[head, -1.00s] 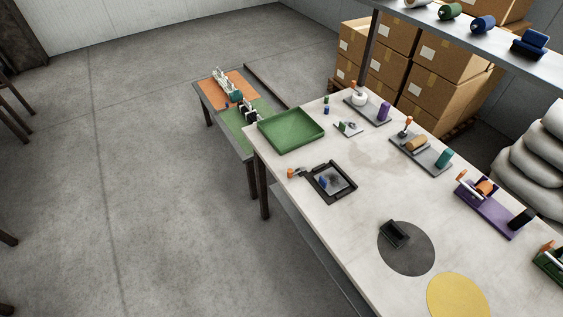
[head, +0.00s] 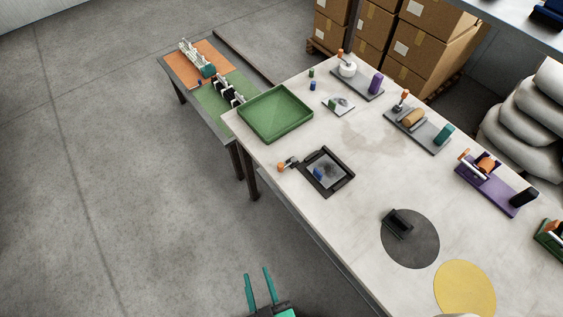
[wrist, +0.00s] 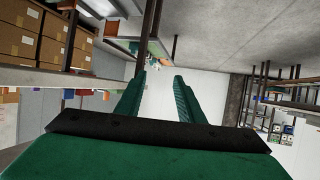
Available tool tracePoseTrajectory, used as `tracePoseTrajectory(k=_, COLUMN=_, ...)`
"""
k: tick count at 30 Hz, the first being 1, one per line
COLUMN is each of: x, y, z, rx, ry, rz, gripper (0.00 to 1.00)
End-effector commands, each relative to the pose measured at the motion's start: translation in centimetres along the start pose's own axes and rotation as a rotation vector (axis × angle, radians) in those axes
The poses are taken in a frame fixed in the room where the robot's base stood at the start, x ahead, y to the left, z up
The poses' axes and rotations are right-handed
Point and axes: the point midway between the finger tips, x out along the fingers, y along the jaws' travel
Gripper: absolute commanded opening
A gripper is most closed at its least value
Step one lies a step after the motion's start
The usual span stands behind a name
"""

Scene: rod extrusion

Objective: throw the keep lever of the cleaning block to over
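My gripper (head: 257,271) is at the bottom of the head view, its two teal fingers apart and empty, over the floor left of the long table's front edge. In the wrist view my gripper (wrist: 159,78) is also open with nothing between the fingers. Several fixtures with orange-tipped levers are on the table: a black tray unit (head: 341,187), a grey base with a purple block (head: 376,83), a grey base with a tan roller (head: 413,118), and a purple base (head: 489,195). I cannot tell which is the cleaning block, nor read its lever position.
A green tray (head: 275,113) is at the table's far left corner. A black holder (head: 398,224) is on a dark round mat (head: 412,254), beside a yellow mat (head: 465,288). A low side table (head: 187,92) is beyond. A shelf (head: 500,28) is at upper right. The left floor is clear.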

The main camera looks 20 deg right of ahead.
Motion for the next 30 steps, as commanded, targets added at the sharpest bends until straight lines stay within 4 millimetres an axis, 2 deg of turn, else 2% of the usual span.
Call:
tracePoseTrajectory(k=1, x=2.0, y=0.1, z=0.9, rx=-0.009, ry=-0.025, rz=0.014, gripper=0.35)
tracePoseTrajectory(k=6, x=7.8, y=1.7, z=3.3, rx=-0.019, ry=-0.116, rz=0.127, gripper=0.35)
tracePoseTrajectory(k=10, x=11.9, y=3.5, z=3.5, rx=-0.021, ry=-0.147, rz=0.248, gripper=0.35)
tracePoseTrajectory(k=13, x=14.7, y=4.7, z=2.4, rx=-0.014, ry=-0.141, rz=0.356, gripper=0.35)
tracePoseTrajectory(k=17, x=17.7, y=6.2, z=-0.3, rx=0.011, ry=-0.093, rz=0.513, gripper=0.35)
tracePoseTrajectory(k=21, x=19.8, y=7.5, z=-4.9, rx=0.063, ry=0.013, rz=0.694, gripper=0.35)
tracePoseTrajectory(k=27, x=20.4, y=8.2, z=-11.7, rx=0.166, ry=0.213, rz=0.911, gripper=0.35)
tracePoseTrajectory(k=30, x=20.1, y=8.0, z=-14.1, rx=0.210, ry=0.296, rz=0.976, gripper=0.35)
